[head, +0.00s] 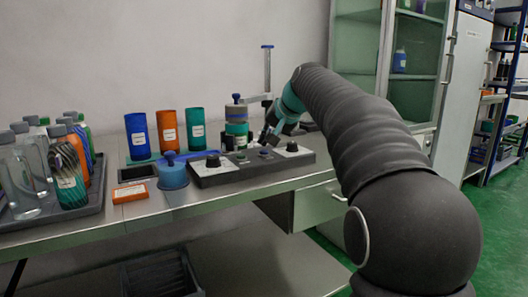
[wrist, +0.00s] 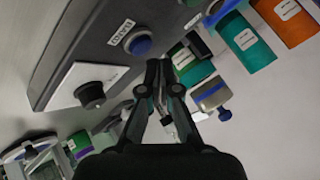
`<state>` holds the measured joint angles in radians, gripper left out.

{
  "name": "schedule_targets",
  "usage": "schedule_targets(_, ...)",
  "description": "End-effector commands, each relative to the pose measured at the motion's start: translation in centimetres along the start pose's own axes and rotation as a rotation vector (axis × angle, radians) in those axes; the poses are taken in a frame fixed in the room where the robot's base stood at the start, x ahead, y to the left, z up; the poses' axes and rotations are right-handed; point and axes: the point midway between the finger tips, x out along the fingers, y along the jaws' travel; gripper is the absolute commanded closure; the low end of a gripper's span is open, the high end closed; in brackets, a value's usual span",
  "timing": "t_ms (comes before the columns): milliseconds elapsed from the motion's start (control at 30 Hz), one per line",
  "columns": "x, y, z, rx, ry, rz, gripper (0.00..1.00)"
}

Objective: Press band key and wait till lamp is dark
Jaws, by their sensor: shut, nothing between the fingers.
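A dark control box (head: 225,175) lies along the bench, with a black knob on a pale plate near each end. I cannot make out a lamp or whether one is lit.
A stand with a teal-banded stack (head: 236,125) is behind the box. Blue, orange (head: 167,132) and teal sleeves stand to its left. A tray of bottles (head: 98,205) fills the left.

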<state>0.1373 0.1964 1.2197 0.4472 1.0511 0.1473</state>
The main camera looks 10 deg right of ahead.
Motion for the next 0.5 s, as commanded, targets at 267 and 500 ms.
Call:
schedule_targets(267, 0.17, 0.12, 0.13, 0.000, 0.000, 0.000, 1.00)
schedule_targets(500, 0.60, 0.44, 0.44, 0.000, 0.000, 0.000, 1.00)
